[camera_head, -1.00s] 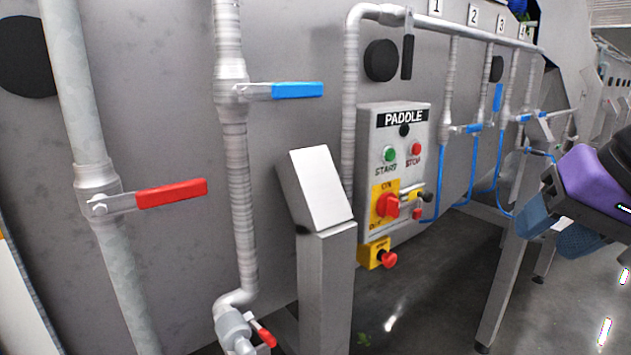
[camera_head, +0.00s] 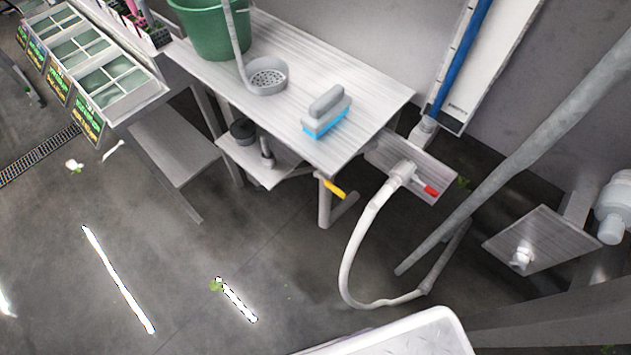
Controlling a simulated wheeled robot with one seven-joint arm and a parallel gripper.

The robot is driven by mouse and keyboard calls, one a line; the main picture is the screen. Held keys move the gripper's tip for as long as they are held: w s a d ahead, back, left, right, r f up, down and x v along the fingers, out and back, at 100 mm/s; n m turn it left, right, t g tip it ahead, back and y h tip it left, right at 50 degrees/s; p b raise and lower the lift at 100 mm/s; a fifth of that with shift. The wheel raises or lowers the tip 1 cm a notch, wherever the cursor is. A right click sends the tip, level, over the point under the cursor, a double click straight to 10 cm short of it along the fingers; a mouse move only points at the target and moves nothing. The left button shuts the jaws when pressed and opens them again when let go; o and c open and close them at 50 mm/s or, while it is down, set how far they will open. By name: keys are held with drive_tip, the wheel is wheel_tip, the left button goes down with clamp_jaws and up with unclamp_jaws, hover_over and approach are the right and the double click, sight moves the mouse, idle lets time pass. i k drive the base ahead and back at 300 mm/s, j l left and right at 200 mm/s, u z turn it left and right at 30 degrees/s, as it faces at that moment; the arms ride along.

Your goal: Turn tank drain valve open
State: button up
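A valve fitting with a short red handle (camera_head: 430,190) sits low on a metal plate, with a pale hose (camera_head: 352,245) curving from it to the floor. A second valve with a yellow handle (camera_head: 334,187) is under the front corner of the metal table. No label shows which of these, if either, is the tank drain valve. The tank wall with its pipes and the PADDLE box is not in view now. My gripper is not in view.
The metal table (camera_head: 375,97) holds a green bucket (camera_head: 205,30), a grey strainer cup (camera_head: 268,77) and a blue-bristled brush (camera_head: 327,110). A grey pipe (camera_head: 530,150) slants across the right. Trays (camera_head: 115,82) stand at left. Floor at lower left is mostly clear.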

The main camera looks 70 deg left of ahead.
sight(329, 184)
drive_tip(key=u, duration=2.25)
drive_tip(key=k+j, duration=0.1)
drive_tip(key=j, duration=0.35)
drive_tip(key=k+j, duration=0.15)
drive_tip(key=j, duration=0.35)
drive_tip(key=k+j, duration=0.1)
drive_tip(key=j, duration=0.35)
